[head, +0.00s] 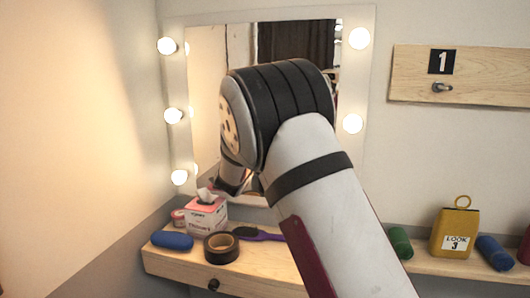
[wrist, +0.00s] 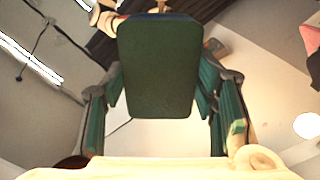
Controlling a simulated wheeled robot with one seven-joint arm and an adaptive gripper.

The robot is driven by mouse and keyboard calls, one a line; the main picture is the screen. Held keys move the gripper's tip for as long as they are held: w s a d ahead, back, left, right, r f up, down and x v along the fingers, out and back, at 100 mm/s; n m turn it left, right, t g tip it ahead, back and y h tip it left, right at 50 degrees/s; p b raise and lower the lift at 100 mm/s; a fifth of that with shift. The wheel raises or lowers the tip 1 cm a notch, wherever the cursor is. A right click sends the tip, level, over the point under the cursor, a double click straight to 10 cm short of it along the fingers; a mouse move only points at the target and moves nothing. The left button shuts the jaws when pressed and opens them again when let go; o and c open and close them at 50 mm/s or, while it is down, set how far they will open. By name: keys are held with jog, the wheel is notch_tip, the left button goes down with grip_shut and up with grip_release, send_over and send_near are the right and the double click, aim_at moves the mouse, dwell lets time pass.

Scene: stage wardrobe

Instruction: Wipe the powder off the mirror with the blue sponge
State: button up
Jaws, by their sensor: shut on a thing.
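The mirror (head: 210,50) hangs on the back wall in a white frame with lit bulbs. My arm covers much of its middle and lower part in the head view. I cannot make out powder on the visible glass. My gripper (wrist: 160,100) is shut on a dark block, which looks blue-green in this light and appears to be the sponge (wrist: 160,68). Its fingers press the block's two sides in the wrist view. In the head view my gripper and the sponge are mostly hidden behind my arm, low before the mirror. I cannot tell whether the sponge touches the glass.
The wooden shelf (head: 259,272) below holds a tissue box (head: 207,215), black tape roll (head: 221,247), purple brush (head: 250,233) and rounded blue item (head: 172,240). At right are a green roll (head: 400,243), yellow tagged item (head: 455,228) and blue roll (head: 495,252). Bulbs (head: 173,116) protrude beside the mirror.

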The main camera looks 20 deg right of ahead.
jog(key=shift+w+a+f, duration=0.15)
jog(key=shift+w+a, duration=0.55)
jog(key=shift+w, duration=0.1)
jog(key=shift+d, duration=0.15)
jog(key=shift+c, duration=0.9)
jog(key=shift+s+p, duration=0.3)
jog(key=shift+c, duration=0.2)
jog(key=p+v, duration=0.3)
jog(key=v, duration=0.2)
jog(key=shift+s+a, duration=0.15)
jog(key=shift+a, duration=0.25)
